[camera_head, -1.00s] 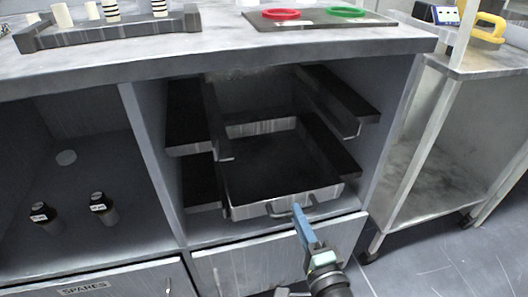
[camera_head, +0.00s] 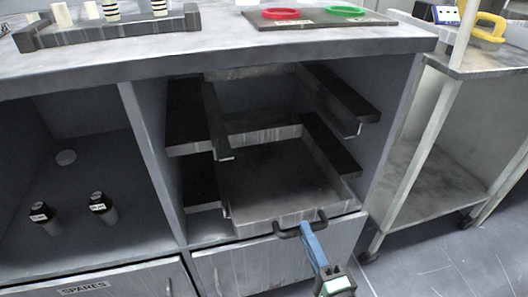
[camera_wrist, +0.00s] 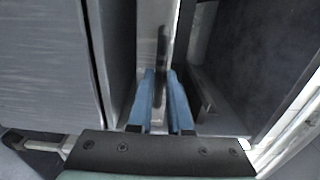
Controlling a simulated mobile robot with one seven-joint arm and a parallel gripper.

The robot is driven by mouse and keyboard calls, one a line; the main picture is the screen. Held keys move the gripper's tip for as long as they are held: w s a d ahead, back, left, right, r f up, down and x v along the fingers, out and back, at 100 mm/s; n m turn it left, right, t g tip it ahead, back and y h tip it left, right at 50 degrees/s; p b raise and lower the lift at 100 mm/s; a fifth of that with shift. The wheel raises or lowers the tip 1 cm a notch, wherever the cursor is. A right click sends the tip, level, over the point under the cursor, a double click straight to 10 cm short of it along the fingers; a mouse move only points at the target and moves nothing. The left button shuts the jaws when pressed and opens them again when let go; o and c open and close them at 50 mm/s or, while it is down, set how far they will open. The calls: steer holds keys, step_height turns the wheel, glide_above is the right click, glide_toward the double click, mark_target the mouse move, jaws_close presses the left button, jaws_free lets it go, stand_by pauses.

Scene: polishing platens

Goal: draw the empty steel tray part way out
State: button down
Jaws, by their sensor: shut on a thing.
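The steel tray (camera_head: 275,187) is a shallow, empty grey pan on the lower level of the open cabinet bay. Its front edge stands out at the front of the bay, above the closed drawer front. A dark bar handle (camera_head: 287,235) is on its front wall. My gripper (camera_head: 307,228) has blue fingers and is shut on the handle, right of the handle's middle. In the wrist view, the blue fingers of my gripper (camera_wrist: 160,80) close on both sides of the dark handle bar. The rear of the tray is partly hidden by the runners.
Dark runners (camera_head: 338,98) line both bay walls above the tray. Two dark bottles (camera_head: 103,207) stand in the left bay. The worktop holds a rack (camera_head: 110,30) and a plate with a red ring (camera_head: 281,13) and a green ring (camera_head: 346,11). An open steel stand (camera_head: 450,140) is at right.

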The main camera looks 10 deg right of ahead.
steer(key=shift+s, duration=1.15)
